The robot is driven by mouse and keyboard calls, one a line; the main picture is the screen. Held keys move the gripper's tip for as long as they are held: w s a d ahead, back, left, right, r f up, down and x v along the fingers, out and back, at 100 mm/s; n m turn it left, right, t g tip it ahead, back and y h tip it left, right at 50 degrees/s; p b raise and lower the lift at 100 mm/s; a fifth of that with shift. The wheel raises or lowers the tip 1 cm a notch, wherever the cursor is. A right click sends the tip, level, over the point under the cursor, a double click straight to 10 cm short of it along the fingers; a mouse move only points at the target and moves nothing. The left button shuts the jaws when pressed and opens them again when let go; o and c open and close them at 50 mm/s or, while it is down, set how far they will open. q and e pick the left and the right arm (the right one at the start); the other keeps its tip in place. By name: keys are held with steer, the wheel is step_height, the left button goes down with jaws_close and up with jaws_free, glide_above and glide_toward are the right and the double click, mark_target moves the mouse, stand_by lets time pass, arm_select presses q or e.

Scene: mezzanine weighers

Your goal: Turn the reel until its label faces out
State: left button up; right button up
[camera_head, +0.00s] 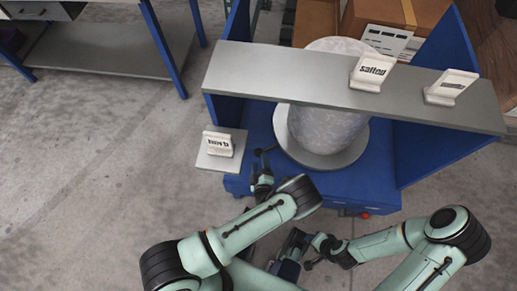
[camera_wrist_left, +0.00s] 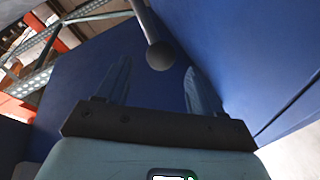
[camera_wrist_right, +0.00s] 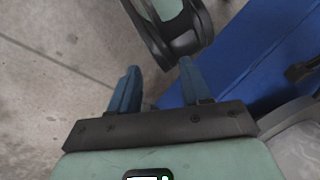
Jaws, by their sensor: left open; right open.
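The reel (camera_head: 325,125) is a pale, mottled upright cylinder on a round grey turntable (camera_head: 300,152), in a blue cabinet. A grey shelf crosses in front of its middle; no label shows on its visible side. A dark handle (camera_head: 267,150) sticks out left of the turntable. In the left wrist view a rod with a ball knob (camera_wrist_left: 160,55) is just beyond and between the fingertips. My left gripper (camera_head: 262,182) is open and empty, close to the handle. My right gripper (camera_wrist_right: 155,85) is open and empty, low in front of the cabinet; my arms partly hide it in the head view.
The grey shelf (camera_head: 290,85) carries a "salted" sign (camera_head: 372,70) and another sign (camera_head: 452,87). A small plate (camera_head: 215,160) with a sign stands left. Cardboard boxes (camera_head: 398,14) are behind. A grey table (camera_head: 100,52) is far left. Bare floor lies left.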

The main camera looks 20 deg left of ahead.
mark_target(259, 154)
arm_select(q)
steer(key=b+x, duration=0.1)
steer(key=x, duration=0.6)
steer(key=shift+w+a+f, duration=0.1)
steer(key=shift+w, duration=0.1)
arm_select(e)
steer(key=shift+w+d+f+t, duration=0.2)
steer(key=shift+w+d+f, duration=0.1)
steer(key=shift+w+f, duration=0.25)
steer(key=shift+w+d+f+t, duration=0.2)
steer(key=shift+w+d+f, duration=0.1)
steer(key=shift+w, duration=0.3)
arm_select(q)
jaws_close()
